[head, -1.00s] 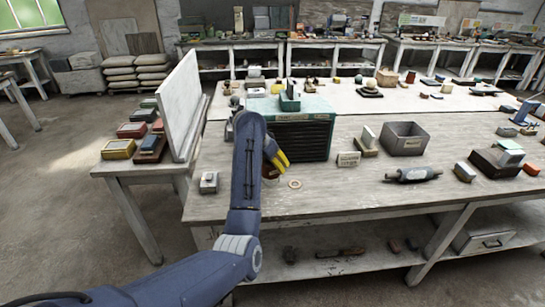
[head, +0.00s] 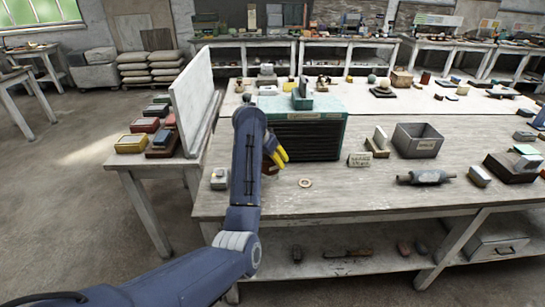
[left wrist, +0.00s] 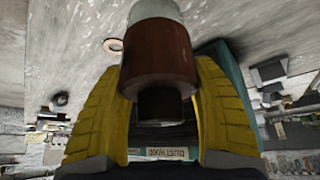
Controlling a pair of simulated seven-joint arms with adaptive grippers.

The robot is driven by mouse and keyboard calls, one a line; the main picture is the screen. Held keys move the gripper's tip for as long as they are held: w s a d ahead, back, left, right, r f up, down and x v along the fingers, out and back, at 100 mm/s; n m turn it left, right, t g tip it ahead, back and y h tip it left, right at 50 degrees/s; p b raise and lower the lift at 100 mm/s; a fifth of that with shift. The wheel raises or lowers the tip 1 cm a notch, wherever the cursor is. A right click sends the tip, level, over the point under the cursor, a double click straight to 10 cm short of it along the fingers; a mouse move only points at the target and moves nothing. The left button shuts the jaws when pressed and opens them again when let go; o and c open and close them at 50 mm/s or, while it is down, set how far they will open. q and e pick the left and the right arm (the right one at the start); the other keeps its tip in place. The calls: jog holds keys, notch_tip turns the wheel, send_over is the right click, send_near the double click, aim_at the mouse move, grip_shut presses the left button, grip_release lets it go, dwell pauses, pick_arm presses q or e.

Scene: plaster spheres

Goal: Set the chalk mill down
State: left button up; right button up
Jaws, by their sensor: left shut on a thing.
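My left gripper (head: 277,158) has yellow fingers and is over the near part of the worktable, beside the front of a teal case with dark slats (head: 335,140). In the left wrist view its fingers (left wrist: 160,110) are shut on the chalk mill (left wrist: 158,55), a reddish-brown stepped cylinder with a paler top part. In the head view only a small brown part of the mill (head: 270,168) shows, the rest being hidden by my arm and fingers. Whether its base touches the tabletop I cannot tell. My right gripper is not in view.
A pale ring (head: 305,183) lies just right of the gripper. A small grey block (head: 219,179) stands left of my arm. The near tabletop between ring and roller is clear.

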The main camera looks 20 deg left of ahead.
pick_arm(q)
jog(key=shift+f, duration=2.25)
jog(key=shift+f, duration=0.75)
jog(key=o, duration=1.5)
jog(key=shift+r, duration=2)
jog(key=shift+r, duration=0.1)
